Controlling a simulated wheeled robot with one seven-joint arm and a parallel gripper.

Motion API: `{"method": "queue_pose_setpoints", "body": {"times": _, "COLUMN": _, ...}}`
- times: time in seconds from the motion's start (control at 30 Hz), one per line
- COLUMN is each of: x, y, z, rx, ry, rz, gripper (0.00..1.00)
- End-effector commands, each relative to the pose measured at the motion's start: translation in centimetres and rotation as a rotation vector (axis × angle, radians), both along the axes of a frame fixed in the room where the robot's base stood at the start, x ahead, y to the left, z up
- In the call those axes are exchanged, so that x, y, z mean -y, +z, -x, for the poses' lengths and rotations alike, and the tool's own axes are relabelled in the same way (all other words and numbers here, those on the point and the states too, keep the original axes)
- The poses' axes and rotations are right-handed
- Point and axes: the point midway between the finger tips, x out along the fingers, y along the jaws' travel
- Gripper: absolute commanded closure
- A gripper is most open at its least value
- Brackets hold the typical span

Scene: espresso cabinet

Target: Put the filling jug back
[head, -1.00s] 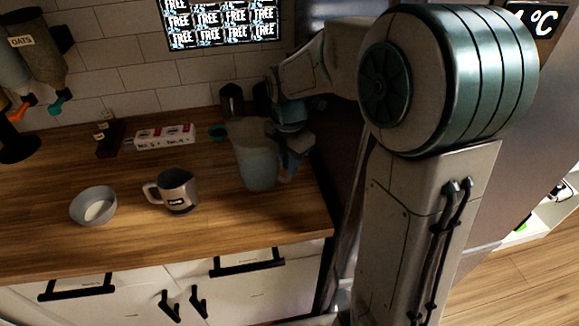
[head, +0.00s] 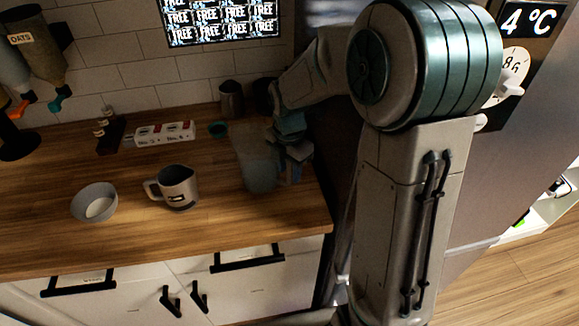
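A pale, translucent jug (head: 256,172) is near the right end of the wooden counter, looking upright. I take it to be the filling jug. My gripper (head: 286,168) is at its right side, where its handle would be. The fingers are small and dark there, and I cannot tell whether they are closed on it. A smaller grey metal pitcher (head: 179,190) with a dark label stands upright to the left, its handle to the left, apart from my gripper.
A grey bowl (head: 94,203) stands at left on the counter (head: 140,235). Bare wood lies between bowl and box.

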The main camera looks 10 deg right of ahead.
Motion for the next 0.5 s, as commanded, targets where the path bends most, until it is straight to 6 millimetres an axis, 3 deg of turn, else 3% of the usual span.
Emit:
{"method": "queue_pose_setpoints", "body": {"times": 0.3, "x": 0.0, "y": 0.8, "z": -0.1, "rx": 0.002, "ry": 0.000, "rz": 0.000, "gripper": 0.64}}
{"method": "queue_pose_setpoints", "body": {"times": 0.5, "x": -0.1, "y": 4.4, "z": -0.1, "rx": 0.006, "ry": 0.001, "rz": 0.000, "gripper": 0.64}}
